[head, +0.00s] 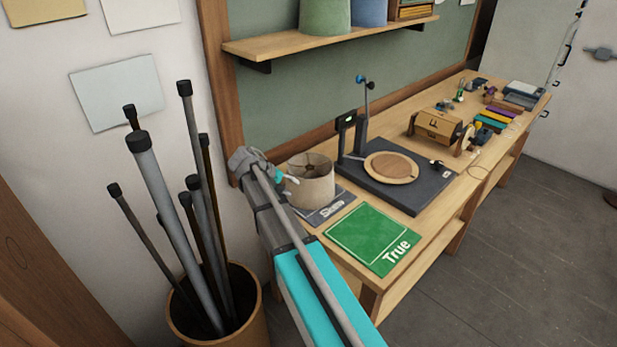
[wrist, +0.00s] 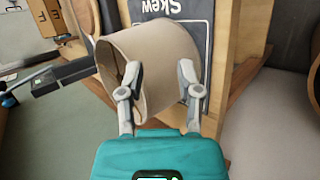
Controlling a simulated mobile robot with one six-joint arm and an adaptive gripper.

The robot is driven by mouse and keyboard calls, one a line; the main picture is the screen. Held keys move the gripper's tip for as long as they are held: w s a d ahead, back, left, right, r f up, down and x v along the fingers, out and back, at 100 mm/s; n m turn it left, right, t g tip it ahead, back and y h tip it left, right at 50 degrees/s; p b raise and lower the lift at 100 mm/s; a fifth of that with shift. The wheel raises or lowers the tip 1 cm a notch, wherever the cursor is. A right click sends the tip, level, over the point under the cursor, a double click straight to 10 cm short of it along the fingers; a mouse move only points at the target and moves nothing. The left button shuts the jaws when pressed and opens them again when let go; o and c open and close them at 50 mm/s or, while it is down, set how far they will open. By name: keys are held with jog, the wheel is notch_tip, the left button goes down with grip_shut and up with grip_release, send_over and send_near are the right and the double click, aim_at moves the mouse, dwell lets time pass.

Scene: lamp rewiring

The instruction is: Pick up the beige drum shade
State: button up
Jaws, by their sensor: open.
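The beige drum shade (head: 318,187) stands upright on the dark mat lettered "Skew" (head: 334,212), at the near left end of the workbench. Its open top with a thin wire frame shows. In the wrist view the shade (wrist: 160,55) fills the middle, its opening turned to the left. My gripper (wrist: 160,72) is open, with its fingers apart. The left finger overlaps the shade's rim and opening, and the right finger lies over the far part of its side. I cannot tell whether they touch it. In the head view my gripper (head: 284,176) is at the shade's left edge.
A green mat lettered "True" (head: 376,238) lies in front. A dark base with a round wooden disc (head: 391,167) and an upright post stands to the right. A bin of capped tubes (head: 215,310) is at left. A shelf (head: 320,38) hangs above.

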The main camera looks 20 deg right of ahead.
jog(key=w+d+r+h, duration=0.1)
jog(key=w+r+h, duration=0.1)
jog(key=w+r, duration=0.2)
jog(key=shift+w+r+h+p, duration=0.3)
jog(key=shift+w+p, duration=0.05)
jog(key=shift+w, duration=0.55)
jog(key=shift+d, duration=0.15)
jog(key=b+x, duration=0.4)
jog(key=x, duration=0.4)
jog(key=shift+f, duration=0.1)
jog(key=shift+s+d+f, duration=0.1)
jog(key=shift+d, duration=0.05)
